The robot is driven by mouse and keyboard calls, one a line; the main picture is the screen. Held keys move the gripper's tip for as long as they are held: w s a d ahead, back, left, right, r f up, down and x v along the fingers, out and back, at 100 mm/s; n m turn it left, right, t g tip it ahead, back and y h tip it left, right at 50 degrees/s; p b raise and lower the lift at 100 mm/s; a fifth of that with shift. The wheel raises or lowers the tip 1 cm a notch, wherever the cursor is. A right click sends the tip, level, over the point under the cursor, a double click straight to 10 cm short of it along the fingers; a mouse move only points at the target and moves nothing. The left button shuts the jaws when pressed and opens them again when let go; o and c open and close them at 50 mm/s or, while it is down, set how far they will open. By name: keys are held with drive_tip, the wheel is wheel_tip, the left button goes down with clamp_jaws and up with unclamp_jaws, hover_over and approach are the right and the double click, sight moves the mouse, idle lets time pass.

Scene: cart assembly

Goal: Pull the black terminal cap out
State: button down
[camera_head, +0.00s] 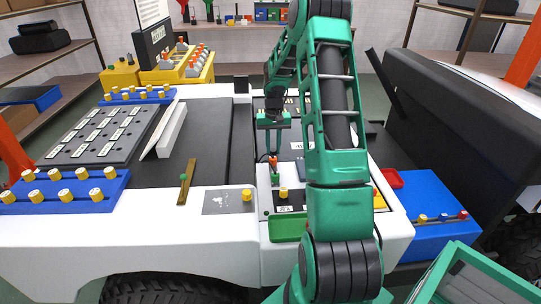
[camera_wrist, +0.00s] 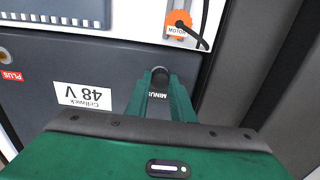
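In the wrist view, a dark round black terminal cap (camera_wrist: 160,74) shows just beyond my fingertips, near a label reading MINUS. The two green fingers of my gripper (camera_wrist: 161,88) reach toward it, one on each side. I cannot tell whether they touch it. The cap belongs to a grey battery block (camera_wrist: 40,75) with a "48 V" label and a red PLUS label at far left. In the head view, my gripper (camera_head: 273,140) points down over the cart's compartment, and the cap itself cannot be made out there.
An orange connector marked MOTOR (camera_wrist: 183,24) with a black cable is close beyond the cap. A dark wall stands to the right. In the head view, a green tray (camera_head: 288,230), a blue box (camera_head: 432,205) and a brass lever (camera_head: 187,180) are around the work area.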

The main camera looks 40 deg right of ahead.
sight(274, 150)
drive_tip(key=shift+r, duration=0.3)
drive_tip(key=shift+r, duration=2.55)
drive_tip(key=shift+s, duration=0.15)
